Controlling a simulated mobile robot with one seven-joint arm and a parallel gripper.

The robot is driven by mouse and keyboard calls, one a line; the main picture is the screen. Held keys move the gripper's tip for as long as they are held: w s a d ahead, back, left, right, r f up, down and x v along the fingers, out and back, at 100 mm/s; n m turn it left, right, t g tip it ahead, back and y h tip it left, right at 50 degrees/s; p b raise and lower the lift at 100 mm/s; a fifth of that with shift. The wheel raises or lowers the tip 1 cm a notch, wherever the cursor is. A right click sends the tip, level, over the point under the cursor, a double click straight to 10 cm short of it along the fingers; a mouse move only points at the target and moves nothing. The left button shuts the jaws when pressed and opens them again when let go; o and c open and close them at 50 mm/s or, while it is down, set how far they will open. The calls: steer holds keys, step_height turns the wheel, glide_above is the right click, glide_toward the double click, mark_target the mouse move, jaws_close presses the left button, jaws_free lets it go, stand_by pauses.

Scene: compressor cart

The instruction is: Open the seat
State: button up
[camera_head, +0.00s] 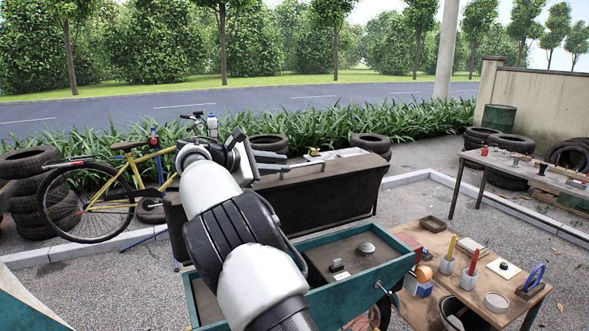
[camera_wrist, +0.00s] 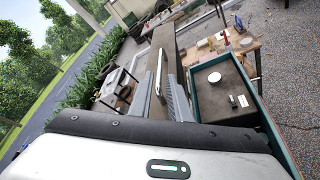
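The seat (camera_head: 340,190) is a long dark brown panel, standing raised along the far side of a teal box (camera_head: 345,292). The box lies uncovered and its inside shows. In the wrist view the seat (camera_wrist: 161,40) is seen nearly along its edge, with a pale metal handle (camera_wrist: 154,75) on it. My gripper (camera_head: 284,161) is at the seat's upper edge, left of its middle. In the wrist view its two grey fingers (camera_wrist: 160,98) are apart, with the seat's edge between them; whether they touch it is not clear.
Inside the box lie a round metal disc (camera_head: 366,248) and a small block (camera_head: 337,265). A wooden table (camera_head: 446,240) with tools stands at right. A yellow bicycle (camera_head: 127,190) and stacked tyres stand at left. Open gravel lies beyond the seat at right.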

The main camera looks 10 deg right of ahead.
steer(key=v, duration=0.8)
steer(key=shift+a, duration=0.2)
steer(key=shift+s, duration=0.1)
